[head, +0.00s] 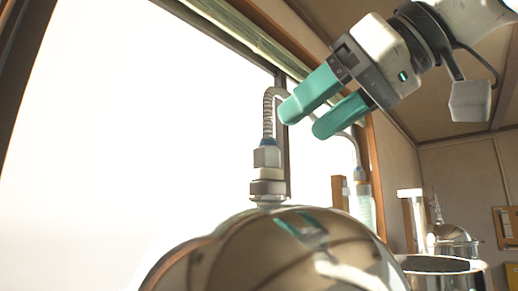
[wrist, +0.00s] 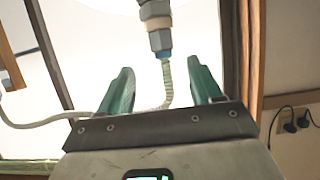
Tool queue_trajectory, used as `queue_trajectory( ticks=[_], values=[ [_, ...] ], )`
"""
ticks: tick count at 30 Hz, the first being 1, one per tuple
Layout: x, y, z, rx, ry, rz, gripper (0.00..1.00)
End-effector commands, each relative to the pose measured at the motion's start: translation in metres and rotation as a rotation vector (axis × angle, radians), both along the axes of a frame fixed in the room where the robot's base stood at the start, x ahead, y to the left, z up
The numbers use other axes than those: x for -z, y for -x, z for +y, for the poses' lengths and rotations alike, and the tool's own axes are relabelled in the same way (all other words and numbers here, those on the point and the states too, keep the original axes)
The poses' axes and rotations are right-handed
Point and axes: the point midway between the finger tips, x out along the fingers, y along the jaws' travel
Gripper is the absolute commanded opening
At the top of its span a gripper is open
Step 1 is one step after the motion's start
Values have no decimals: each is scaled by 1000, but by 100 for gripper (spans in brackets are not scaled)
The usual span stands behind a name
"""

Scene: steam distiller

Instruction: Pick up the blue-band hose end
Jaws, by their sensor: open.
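The blue-band hose end (head: 268,142) sits upright on the metal fitting (head: 267,170) on top of a shiny domed vessel (head: 265,250). A pale ribbed hose (head: 268,108) rises from it and bends right behind my gripper. My gripper (head: 302,121) is open, its teal fingers above and right of the blue band in the head view. In the wrist view the blue band (wrist: 165,55) and ribbed hose (wrist: 168,82) appear between the two fingers (wrist: 160,68). The fingers do not visibly touch the hose; I cannot tell the depth.
The hose's far end drops to a clear container (head: 366,208) at the right, by the window frame. A metal pot (head: 440,264) and a small domed lid (head: 455,238) stand lower right. A bright window (head: 130,130) fills the left.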

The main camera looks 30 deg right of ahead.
Motion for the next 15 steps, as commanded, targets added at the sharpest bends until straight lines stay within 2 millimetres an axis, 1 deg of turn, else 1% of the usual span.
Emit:
queue_trajectory(
  ticks=[3,6,11,15],
  values=[
    [6,-16,5,-1,0,0,65],
    [10,-24,8,-2,-1,-1,65],
    [13,-32,11,-2,1,-1,65],
    [20,-47,18,1,2,1,65]
  ],
)
